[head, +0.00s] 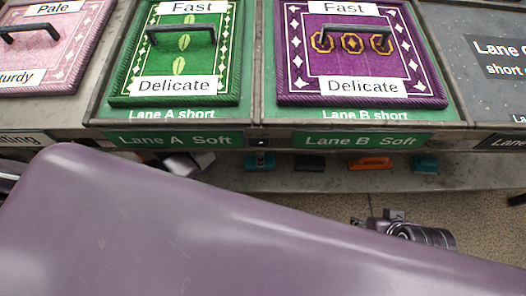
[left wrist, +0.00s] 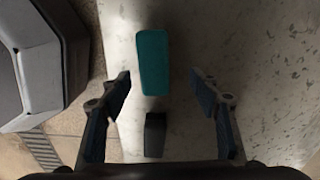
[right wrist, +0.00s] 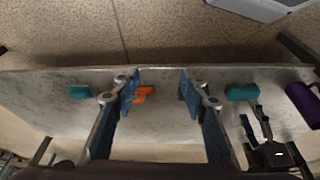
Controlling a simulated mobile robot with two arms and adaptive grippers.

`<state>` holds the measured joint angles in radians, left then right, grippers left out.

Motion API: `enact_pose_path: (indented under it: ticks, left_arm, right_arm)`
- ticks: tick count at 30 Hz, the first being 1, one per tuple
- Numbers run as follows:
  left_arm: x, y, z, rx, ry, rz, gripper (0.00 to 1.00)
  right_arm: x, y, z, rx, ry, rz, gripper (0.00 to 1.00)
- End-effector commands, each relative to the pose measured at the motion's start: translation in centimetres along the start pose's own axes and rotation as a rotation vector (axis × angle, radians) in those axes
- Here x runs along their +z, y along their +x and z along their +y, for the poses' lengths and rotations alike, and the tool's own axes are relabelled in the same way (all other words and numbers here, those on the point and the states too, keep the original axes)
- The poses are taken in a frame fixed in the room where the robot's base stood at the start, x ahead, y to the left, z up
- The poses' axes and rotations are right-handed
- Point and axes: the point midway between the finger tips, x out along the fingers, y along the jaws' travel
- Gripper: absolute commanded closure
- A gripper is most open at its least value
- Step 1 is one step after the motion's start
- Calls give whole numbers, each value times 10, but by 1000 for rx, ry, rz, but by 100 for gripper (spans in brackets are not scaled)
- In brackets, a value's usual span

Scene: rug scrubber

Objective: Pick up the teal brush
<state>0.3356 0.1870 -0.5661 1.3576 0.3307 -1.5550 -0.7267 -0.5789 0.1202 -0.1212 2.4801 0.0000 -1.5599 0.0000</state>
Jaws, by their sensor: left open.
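A teal brush (left wrist: 153,62) lies on the grey shelf, just ahead of and between my left fingertips in the left wrist view. My left gripper (left wrist: 161,82) is open and empty, its fingers apart from the brush. A small dark block (left wrist: 155,135) sits between the fingers, nearer the palm; I cannot tell if it belongs to the brush. In the head view a teal brush (head: 260,162) is at the left of the low shelf. The right wrist view shows it (right wrist: 242,92) beside my left gripper (right wrist: 256,118). My right gripper (right wrist: 159,78) is open and empty.
An orange brush (head: 370,162), a black item (head: 310,163) and a second teal brush (head: 425,163) lie along the low shelf (head: 220,178). The counter above holds green (head: 225,60) and purple (head: 425,60) rug boards.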

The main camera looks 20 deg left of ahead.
Motion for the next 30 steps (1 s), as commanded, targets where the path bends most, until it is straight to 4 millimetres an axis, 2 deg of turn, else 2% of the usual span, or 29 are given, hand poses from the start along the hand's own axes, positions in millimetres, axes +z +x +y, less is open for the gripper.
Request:
enact_pose_path:
  ticks: [7,14,17,23,30]
  left_arm:
    - [0,20,1,1,0,0,44]
    - [0,26,2,0,-1,0,44]
    - [0,32,3,0,-1,0,44]
    - [0,46,6,0,-2,1,44]
    - [1,62,8,1,-2,0,44]
  right_arm:
    - [-37,7,-4,-7,-5,144,60]
    - [-55,7,-6,-10,-7,212,60]
    - [-69,7,-8,-14,-9,268,60]
    - [-111,-1,-13,-23,-13,440,60]
    - [-160,-20,-20,-36,-16,656,60]
